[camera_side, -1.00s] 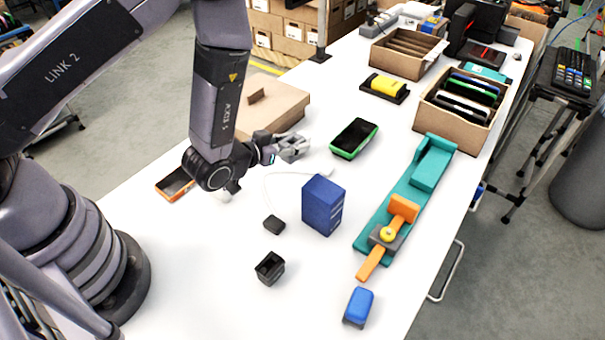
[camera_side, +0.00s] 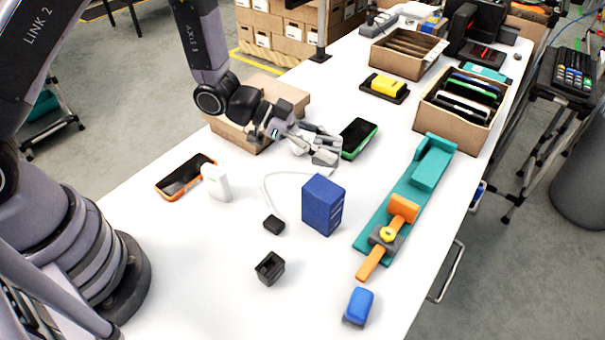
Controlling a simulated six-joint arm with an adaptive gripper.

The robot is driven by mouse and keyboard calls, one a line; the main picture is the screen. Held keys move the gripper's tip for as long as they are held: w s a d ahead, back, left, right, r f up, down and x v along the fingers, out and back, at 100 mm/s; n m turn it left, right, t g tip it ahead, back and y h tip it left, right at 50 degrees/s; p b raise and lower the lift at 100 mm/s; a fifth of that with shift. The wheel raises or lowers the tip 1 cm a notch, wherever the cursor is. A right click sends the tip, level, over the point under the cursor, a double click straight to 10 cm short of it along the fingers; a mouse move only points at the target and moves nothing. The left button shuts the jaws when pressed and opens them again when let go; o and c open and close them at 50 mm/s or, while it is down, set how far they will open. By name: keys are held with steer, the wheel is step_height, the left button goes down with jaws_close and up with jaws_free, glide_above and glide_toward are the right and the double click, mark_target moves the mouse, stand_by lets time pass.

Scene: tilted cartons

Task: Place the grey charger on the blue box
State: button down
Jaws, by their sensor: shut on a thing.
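The blue box (camera_side: 323,207) stands upright near the middle of the white table. My gripper (camera_side: 327,152) is above the table behind the blue box, slanting down to the right. It is shut on a small light grey piece, which I take for the grey charger (camera_side: 325,158); the fingers cover much of it. The held piece is apart from the box, behind its top.
A black plug block (camera_side: 274,225) with a thin white cable lies left of the box. A green-edged phone (camera_side: 358,138) is close behind my gripper. A white adapter (camera_side: 216,183), a black cup (camera_side: 270,268) and a teal fixture (camera_side: 410,195) stand around.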

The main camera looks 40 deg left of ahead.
steer(key=shift+f, duration=2.65)
steer(key=shift+f, duration=0.1)
steer(key=c, duration=0.7)
jaws_free()
steer(key=shift+c, duration=0.2)
